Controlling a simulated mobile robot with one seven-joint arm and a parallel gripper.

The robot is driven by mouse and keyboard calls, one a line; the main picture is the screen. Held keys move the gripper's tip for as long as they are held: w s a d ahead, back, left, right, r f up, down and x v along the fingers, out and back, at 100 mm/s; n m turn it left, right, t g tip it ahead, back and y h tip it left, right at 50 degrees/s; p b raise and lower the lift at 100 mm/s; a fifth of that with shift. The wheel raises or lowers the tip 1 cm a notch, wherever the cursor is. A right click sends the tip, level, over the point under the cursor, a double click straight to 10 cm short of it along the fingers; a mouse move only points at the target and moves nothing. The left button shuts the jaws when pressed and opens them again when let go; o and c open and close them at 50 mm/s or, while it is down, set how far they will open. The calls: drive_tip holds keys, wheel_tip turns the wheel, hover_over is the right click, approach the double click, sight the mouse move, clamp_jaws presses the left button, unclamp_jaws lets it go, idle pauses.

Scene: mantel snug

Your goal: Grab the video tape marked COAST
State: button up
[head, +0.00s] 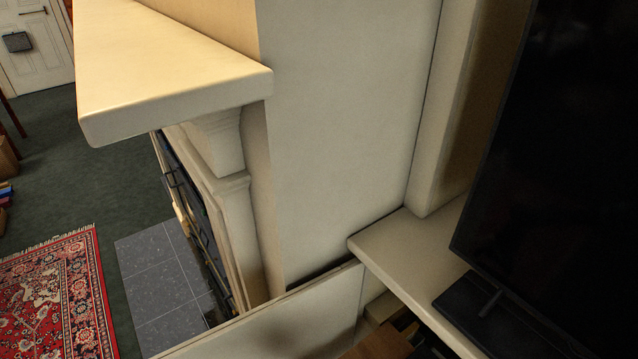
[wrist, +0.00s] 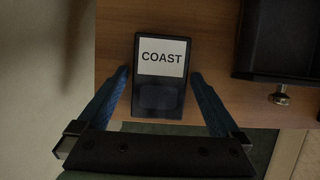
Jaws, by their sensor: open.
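The video tape marked COAST (wrist: 159,98) shows in the wrist view. It is a black cassette with a white label in black capitals, lying on a brown wooden surface (wrist: 210,45). My gripper (wrist: 160,75) is open, with one blue finger on each side of the tape's lower part. Gaps show between the fingers and the tape, so it does not look gripped. How far the fingers are above the surface I cannot tell. In the head view neither the tape nor my gripper can be made out.
In the wrist view a black box (wrist: 275,40) stands right of the tape, with a small metal knob (wrist: 281,96) below it. In the head view a cream mantel shelf (head: 170,75) juts out at left, and a dark television (head: 570,170) stands on a pale ledge (head: 400,245) at right.

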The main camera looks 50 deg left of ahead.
drive_tip(key=c, duration=1.3)
drive_tip(key=shift+o, duration=0.2)
drive_tip(key=shift+r, duration=0.15)
